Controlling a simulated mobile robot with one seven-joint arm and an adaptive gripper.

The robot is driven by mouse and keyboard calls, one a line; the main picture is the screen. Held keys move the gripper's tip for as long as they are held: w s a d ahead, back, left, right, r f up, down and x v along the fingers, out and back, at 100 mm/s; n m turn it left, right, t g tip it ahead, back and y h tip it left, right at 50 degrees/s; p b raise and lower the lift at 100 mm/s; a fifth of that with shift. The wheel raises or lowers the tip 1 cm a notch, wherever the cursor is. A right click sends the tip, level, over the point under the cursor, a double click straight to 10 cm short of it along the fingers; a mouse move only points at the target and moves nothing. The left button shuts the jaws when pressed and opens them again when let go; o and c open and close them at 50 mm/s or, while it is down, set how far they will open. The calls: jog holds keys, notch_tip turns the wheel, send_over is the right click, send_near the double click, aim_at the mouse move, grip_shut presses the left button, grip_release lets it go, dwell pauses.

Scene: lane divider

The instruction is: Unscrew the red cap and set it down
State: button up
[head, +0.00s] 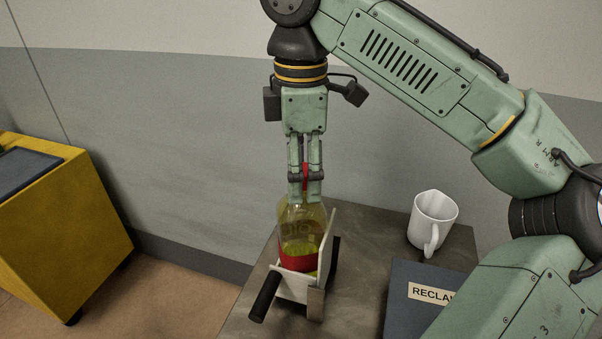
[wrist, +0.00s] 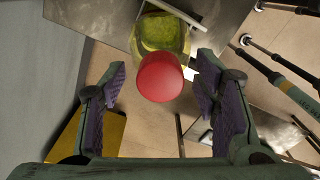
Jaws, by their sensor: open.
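A clear bottle (head: 303,222) with yellow-green contents and a red band stands about upright in a white holder (head: 296,288) on the grey table. The red cap (wrist: 160,77) is at the top of the bottle in the wrist view, with the yellowish bottle body (wrist: 165,34) beyond it. How far the cap is threaded on cannot be told. My gripper (head: 305,194) points straight down over the bottle. Its fingers are open, one on each side of the cap, with visible gaps in the wrist view (wrist: 162,72). In the head view the fingers hide most of the cap.
A white mug (head: 432,222) stands at the table's right, behind a dark blue box (head: 412,286) with a label. The holder has a black handle (head: 265,297) at the front left. A yellow cabinet (head: 65,225) stands apart at the left. A grey wall is behind.

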jog(key=shift+r, duration=0.1)
notch_tip(320, 180, up, 7)
jog(key=shift+r, duration=0.2)
jog(key=shift+c, duration=0.2)
jog(key=shift+n, duration=0.3)
jog(key=shift+c, duration=1.3)
jog(key=shift+n, duration=0.7)
jog(key=shift+c, duration=0.6)
jog(key=n, duration=0.5)
jog(key=shift+r, duration=0.2)
jog(key=n, duration=0.3)
jog(key=shift+n, duration=0.4)
jog(key=shift+f+n, duration=0.1)
jog(key=shift+n, duration=0.3)
jog(key=shift+f, duration=4.35)
